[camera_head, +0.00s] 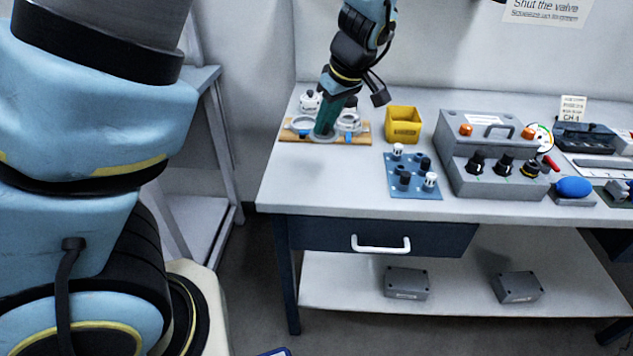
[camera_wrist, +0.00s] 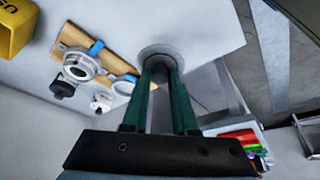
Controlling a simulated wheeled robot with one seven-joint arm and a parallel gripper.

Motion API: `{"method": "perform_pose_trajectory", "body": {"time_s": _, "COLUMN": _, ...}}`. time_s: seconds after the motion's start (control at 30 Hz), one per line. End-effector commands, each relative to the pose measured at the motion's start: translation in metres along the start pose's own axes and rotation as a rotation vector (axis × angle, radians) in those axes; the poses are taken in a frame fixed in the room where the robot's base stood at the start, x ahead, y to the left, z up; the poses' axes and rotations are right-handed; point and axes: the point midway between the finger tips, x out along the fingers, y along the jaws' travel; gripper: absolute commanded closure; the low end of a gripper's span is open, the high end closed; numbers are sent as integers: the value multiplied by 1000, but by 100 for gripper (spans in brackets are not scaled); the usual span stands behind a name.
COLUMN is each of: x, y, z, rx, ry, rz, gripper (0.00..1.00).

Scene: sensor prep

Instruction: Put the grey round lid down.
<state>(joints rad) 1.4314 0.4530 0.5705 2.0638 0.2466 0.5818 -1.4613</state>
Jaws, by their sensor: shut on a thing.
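The grey round lid (camera_wrist: 158,50) is between the tips of my gripper's green fingers in the wrist view. My gripper (camera_wrist: 160,68) is shut on it. In the head view my gripper (camera_head: 323,132) points down at the front of the wooden board (camera_head: 358,137), with the grey lid (camera_head: 321,139) at its tips. In the wrist view the lid appears over bare white tabletop beside the board (camera_wrist: 75,36). I cannot tell whether the lid touches the surface. The fingers hide part of the lid.
Round grey-white fittings (camera_head: 348,122) with blue clips stand on the board. A yellow bin (camera_head: 403,124), a blue plate with knobs (camera_head: 413,188) and a grey control box (camera_head: 490,180) stand to the right. Tabletop (camera_head: 320,180) in front of the board is clear.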

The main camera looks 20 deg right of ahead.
Motion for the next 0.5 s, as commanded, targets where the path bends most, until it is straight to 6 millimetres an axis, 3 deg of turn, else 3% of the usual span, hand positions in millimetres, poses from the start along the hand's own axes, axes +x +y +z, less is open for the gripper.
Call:
{"method": "perform_pose_trajectory", "body": {"time_s": 0.3, "x": 43, "y": -3, "z": 19, "rx": -9, "ry": 0, "rz": -7, "gripper": 100}}
{"method": "perform_pose_trajectory", "body": {"time_s": 0.5, "x": 61, "y": -2, "z": 26, "rx": -10, "ry": 1, "rz": -6, "gripper": 100}}
